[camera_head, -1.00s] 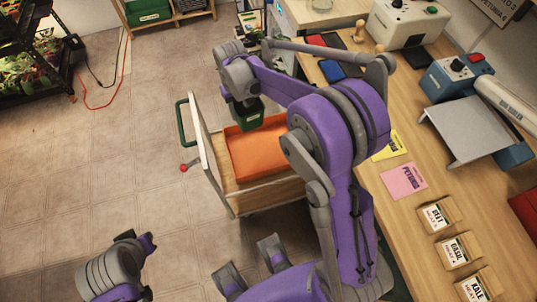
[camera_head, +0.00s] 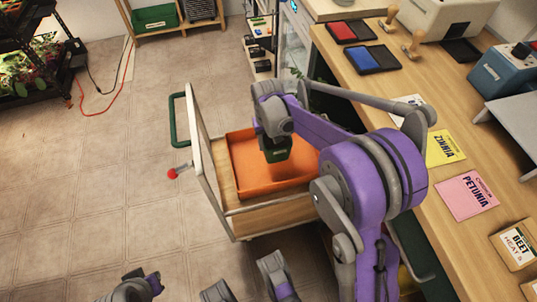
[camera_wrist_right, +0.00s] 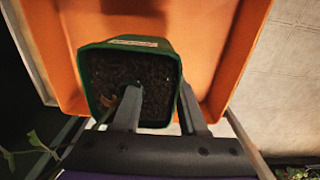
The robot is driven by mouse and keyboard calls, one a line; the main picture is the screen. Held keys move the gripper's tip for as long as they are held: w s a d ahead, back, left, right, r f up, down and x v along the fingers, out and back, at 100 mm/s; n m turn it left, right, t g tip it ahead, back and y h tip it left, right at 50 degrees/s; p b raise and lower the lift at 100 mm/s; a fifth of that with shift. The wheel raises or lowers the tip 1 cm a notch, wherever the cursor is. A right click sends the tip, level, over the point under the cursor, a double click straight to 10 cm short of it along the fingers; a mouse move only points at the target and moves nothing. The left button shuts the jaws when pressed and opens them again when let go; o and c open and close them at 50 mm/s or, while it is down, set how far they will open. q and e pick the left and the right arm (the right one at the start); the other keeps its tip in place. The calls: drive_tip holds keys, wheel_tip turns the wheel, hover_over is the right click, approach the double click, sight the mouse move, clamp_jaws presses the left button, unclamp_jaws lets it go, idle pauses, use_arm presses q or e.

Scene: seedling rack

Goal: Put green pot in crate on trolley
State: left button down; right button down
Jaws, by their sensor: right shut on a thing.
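The green pot (camera_head: 276,156) hangs below my right gripper (camera_head: 275,138), over the orange crate (camera_head: 262,189) on the trolley (camera_head: 232,213). The orange crate (camera_wrist_right: 235,60) shows beneath and around the pot. The pot looks above the crate floor; its exact height is hard to tell. My left arm shows only in part at the bottom edge of the head view, and its gripper's fingers are not seen.
The trolley has a green handle (camera_head: 178,120) and a red knob (camera_head: 172,173) on its left. The wooden bench (camera_head: 400,85) at right holds stamp pads, seed packets and machines. A black plant rack (camera_head: 40,60) stands at upper left. The tiled floor at left is mostly clear.

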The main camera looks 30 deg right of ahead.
wheel_tip(320, 180, down, 5)
drive_tip(key=shift+f+b, duration=0.1)
drive_tip(key=shift+b, duration=0.6)
drive_tip(key=shift+c, duration=2.2)
unclamp_jaws()
